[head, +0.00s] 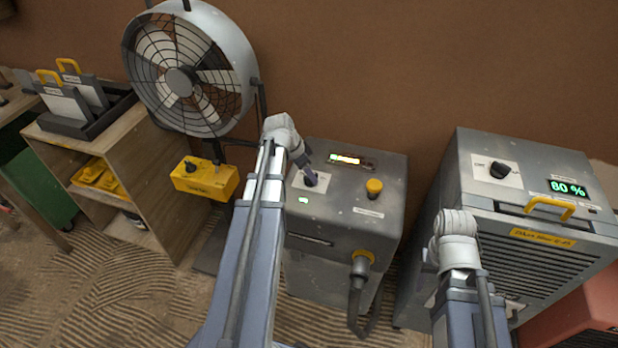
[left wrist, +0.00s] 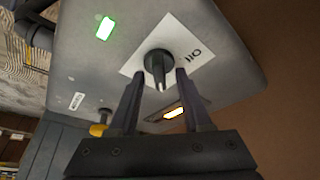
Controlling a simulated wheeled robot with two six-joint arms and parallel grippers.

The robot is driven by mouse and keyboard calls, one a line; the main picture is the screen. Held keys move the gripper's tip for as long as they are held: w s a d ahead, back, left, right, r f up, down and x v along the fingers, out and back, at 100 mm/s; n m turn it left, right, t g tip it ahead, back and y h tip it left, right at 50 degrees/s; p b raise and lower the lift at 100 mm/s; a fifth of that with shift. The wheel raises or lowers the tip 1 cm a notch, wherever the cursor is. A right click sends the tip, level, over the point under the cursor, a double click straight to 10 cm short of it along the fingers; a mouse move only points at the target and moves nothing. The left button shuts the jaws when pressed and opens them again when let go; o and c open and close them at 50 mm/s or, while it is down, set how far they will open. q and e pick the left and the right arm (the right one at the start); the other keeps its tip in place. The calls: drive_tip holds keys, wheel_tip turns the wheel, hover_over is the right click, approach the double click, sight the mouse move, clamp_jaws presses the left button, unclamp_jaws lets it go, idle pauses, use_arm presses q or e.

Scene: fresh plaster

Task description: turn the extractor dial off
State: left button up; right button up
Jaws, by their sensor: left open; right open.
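The extractor is taken to be the grey box (head: 335,225) in the middle, with a hose at its front. Its black dial (head: 309,178) sits on a white label on the top; it also shows in the left wrist view (left wrist: 157,64). A white mark on the dial points toward my gripper; the label's print is hard to read. My left gripper (head: 304,166) is open at the dial, and the left wrist view shows its fingertips (left wrist: 158,74) on either side of the knob. Contact is unclear. My right arm's wrist is in front of the right-hand machine, its fingers hidden.
The extractor also has a lit display (head: 346,159), a green light (head: 303,200) and a yellow knob (head: 374,187). A grey machine (head: 535,200) reading 80 % stands right. A fan (head: 190,70) with a yellow control box (head: 204,178) and a wooden shelf (head: 165,190) stand left.

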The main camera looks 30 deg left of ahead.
use_arm(q)
clamp_jaws()
idle(0.3)
idle(0.3)
